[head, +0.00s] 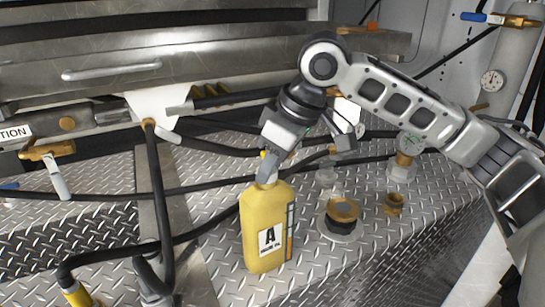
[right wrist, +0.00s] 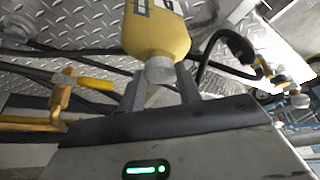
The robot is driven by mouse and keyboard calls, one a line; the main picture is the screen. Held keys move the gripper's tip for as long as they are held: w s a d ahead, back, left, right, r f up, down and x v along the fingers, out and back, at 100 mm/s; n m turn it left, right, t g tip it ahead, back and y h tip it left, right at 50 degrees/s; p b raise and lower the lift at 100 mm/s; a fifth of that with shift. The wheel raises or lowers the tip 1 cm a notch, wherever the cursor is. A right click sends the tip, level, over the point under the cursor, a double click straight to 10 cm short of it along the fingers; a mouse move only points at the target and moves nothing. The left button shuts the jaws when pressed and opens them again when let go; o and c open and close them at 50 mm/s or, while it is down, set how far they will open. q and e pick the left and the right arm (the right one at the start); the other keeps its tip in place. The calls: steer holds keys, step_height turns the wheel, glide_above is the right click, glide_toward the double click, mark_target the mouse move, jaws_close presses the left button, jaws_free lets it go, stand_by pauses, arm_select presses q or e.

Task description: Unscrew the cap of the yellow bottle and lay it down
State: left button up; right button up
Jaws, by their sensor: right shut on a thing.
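My right gripper (head: 267,172) comes down from above and is shut on the cap. In the right wrist view the gripper (right wrist: 160,88) has one finger on each side of the cap. In the head view the fingers mostly hide the cap. My left gripper is not in view.
Black hoses (head: 110,192) cross the deck behind and left of the bottle. A brass filler fitting (head: 343,210) stands right of it, with a smaller brass fitting (head: 393,204) beyond. A brass valve (head: 47,151) is at the left. Bare deck (head: 340,275) lies at the front right.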

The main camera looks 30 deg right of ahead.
steer(key=n+p, duration=0.1)
steer(key=n+g+p, duration=0.1)
steer(key=n+p, duration=0.1)
steer(key=shift+w+d+r+y, duration=0.1)
steer(key=shift+d+r+y, duration=0.05)
steer(key=shift+y, duration=0.15)
steer(key=shift+n, duration=0.6)
steer(key=shift+g, duration=0.3)
steer(key=n, duration=0.1)
steer(key=n+g, duration=0.1)
steer(key=n, duration=0.1)
steer(key=n+y, duration=0.1)
steer(key=n, duration=0.1)
steer(key=shift+w+d+f+g, duration=0.1)
steer(key=shift+w+f+g, duration=0.1)
steer(key=shift+w+g, duration=0.1)
steer(key=n+g, duration=0.1)
steer(key=n, duration=0.1)
steer(key=n+g, duration=0.1)
steer(key=n, duration=0.2)
steer(key=shift+w, duration=0.15)
